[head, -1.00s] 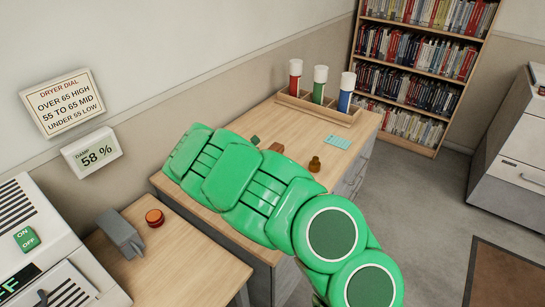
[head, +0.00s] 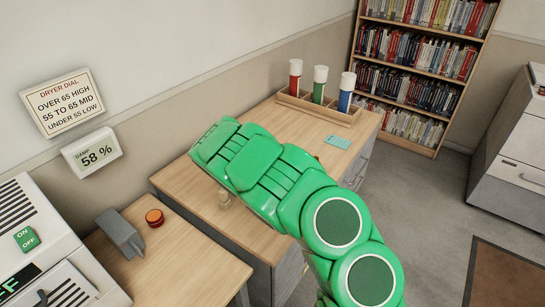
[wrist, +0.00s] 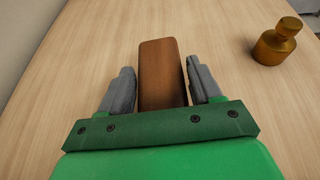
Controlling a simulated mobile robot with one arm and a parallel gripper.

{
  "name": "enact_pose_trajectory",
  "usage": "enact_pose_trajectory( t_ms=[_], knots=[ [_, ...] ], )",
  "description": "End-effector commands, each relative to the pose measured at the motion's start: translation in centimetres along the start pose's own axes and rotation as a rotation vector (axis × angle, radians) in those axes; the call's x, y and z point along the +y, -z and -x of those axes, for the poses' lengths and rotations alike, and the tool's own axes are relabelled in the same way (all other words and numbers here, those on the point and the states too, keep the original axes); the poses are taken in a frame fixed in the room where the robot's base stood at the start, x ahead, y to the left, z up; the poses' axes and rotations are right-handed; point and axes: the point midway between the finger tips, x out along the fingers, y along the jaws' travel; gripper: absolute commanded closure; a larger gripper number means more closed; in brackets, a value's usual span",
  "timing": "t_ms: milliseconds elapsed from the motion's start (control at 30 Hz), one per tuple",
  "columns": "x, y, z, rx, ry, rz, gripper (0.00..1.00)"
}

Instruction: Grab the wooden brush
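The wooden brush (wrist: 161,72) shows in the wrist view as a plain brown block lying between my gripper's two grey fingers. My gripper (wrist: 160,78) straddles it, with one finger close on each side. Narrow gaps seem to show beside the block, so the fingers look open around it. Its near end is hidden behind the green gripper body. In the head view my green arm covers the brush and the fingers.
A brass weight (wrist: 275,44) stands to the right of the gripper. A grey device (head: 120,234) stands front left.

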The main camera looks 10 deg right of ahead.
Motion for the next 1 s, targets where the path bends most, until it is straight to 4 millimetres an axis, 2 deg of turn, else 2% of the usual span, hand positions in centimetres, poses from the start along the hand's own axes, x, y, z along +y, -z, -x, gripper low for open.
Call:
enact_pose_trajectory(
  t_ms=[33, 200, 267, 633, 867, 1000],
  knots=[
    [0.0, 0.0, 0.0, 0.0, 0.0, 0.0, 0.45],
    [0.0, 0.0, 0.0, 0.0, 0.0, 0.0, 0.71],
    [0.0, 0.0, 0.0, 0.0, 0.0, 0.0, 0.77],
    [0.0, -0.6, 0.2, -0.001, 0.0, 0.0, 0.78],
    [0.0, -3.3, 1.4, -0.005, 0.0, -0.001, 0.78],
    [-1.0, -4.0, 2.8, -0.004, 0.002, 0.003, 0.78]
  ],
)
